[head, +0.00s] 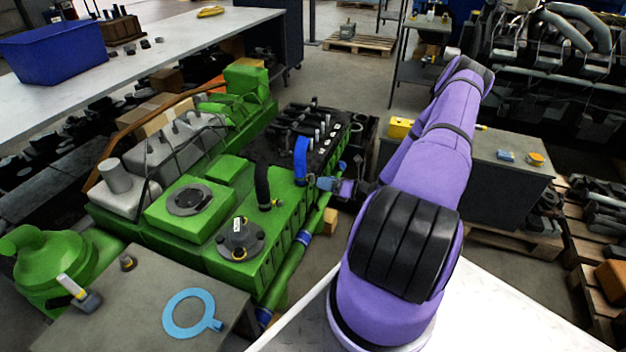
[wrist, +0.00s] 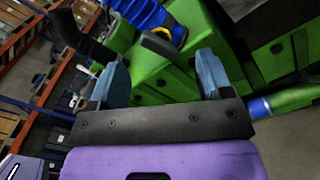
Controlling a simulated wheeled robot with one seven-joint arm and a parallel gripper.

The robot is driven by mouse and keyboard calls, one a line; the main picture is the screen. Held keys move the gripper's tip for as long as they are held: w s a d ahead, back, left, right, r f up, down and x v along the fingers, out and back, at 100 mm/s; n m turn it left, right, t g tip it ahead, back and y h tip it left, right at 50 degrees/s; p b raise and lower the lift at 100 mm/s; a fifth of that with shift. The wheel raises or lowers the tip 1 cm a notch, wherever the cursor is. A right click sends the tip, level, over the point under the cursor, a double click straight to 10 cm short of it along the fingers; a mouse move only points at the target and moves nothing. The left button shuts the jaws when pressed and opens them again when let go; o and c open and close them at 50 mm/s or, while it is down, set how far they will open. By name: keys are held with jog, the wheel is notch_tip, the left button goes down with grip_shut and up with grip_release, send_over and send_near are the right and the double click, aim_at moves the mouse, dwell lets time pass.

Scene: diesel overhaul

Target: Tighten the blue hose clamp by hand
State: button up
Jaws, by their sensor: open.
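A thick blue hose (head: 301,158) stands on the green engine block (head: 285,208). It also shows in the wrist view (wrist: 142,12), at the top. Near its lower end in the wrist view is the clamp (wrist: 160,44), with a dark tab and a yellow part. In the head view the clamp is too small to make out clearly. My gripper (head: 326,184) is beside the hose's lower end, on its right. In the wrist view my gripper (wrist: 160,61) is open and empty, its two blue fingers apart, with the clamp between and just beyond the tips.
A black hose (head: 263,185) with a yellow-tabbed clamp stands left of the blue hose. A green pipe with blue bands (head: 290,262) runs along the engine's side. A grey table (head: 140,300) holds a light-blue ring. Another bench (head: 515,175) stands at right, behind my arm.

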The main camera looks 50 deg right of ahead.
aim_at(313, 179)
jog(key=shift+w+a+n, duration=0.3)
jog(key=shift+w+n, duration=0.45)
jog(key=shift+n, duration=0.85)
jog(key=shift+w+a+n, duration=0.35)
jog(key=shift+w+n, duration=0.45)
jog(key=shift+n, duration=0.8)
jog(key=shift+w+a+n, duration=0.3)
jog(key=shift+w+n, duration=0.45)
jog(key=shift+n, duration=0.85)
grip_shut()
jog(key=shift+w, duration=0.1)
